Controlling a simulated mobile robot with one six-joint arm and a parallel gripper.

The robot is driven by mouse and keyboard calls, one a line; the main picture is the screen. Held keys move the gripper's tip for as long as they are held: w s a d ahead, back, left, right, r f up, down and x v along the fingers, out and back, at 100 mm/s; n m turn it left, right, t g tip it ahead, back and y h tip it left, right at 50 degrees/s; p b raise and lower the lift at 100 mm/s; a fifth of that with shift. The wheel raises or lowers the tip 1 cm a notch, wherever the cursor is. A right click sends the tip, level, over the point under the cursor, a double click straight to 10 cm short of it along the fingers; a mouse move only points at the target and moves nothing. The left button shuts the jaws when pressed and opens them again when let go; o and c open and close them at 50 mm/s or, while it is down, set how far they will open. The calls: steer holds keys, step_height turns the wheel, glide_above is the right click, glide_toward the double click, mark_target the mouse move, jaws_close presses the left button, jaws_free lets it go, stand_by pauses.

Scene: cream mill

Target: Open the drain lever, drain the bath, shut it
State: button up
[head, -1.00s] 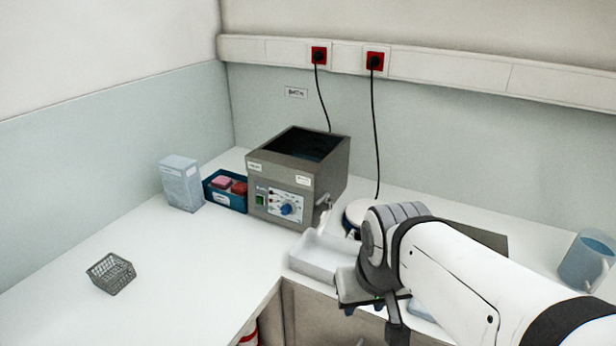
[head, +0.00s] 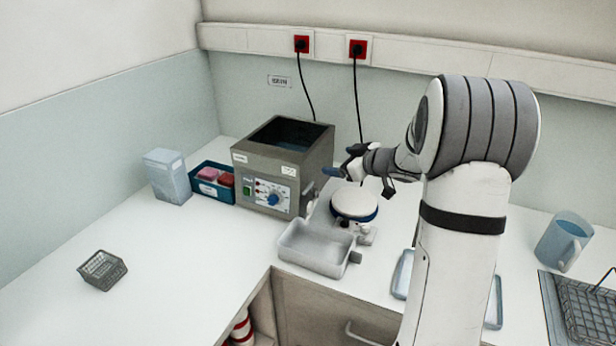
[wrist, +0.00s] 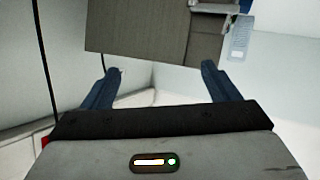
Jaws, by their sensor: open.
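The bath (head: 283,165) is a grey box with an open top, a dark inside and a blue knob on its front panel. A pale drain fitting with its lever (head: 309,205) is at the lower right side of the bath; its lever position is too small to tell. A pale tray (head: 318,247) sits in front of it. My gripper (head: 342,163) is open and empty, just right of the bath and above the drain fitting. In the wrist view, my gripper (wrist: 158,72) has its two blue fingers apart, with the grey bath wall (wrist: 140,30) beyond.
A white round-topped device (head: 354,204) stands right of the drain side. A wire basket (head: 102,270) is on the left counter, which has free room. A jug (head: 565,242) stands at right.

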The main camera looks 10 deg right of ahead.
mark_target(309, 187)
step_height(309, 187, down, 6)
steer(key=s+n+g+y, duration=0.2)
steer(key=s+g+y, duration=0.1)
steer(key=g+y, duration=0.15)
steer(key=shift+t, duration=0.35)
steer(key=x, duration=0.2)
steer(key=p+x, duration=0.1)
steer(key=x, duration=0.5)
steer(key=shift+w+a+r+p, duration=0.1)
steer(key=shift+a+r+p, duration=0.2)
steer(key=shift+a+p, duration=0.1)
steer(key=shift+d, duration=0.1)
steer(key=shift+c, duration=0.2)
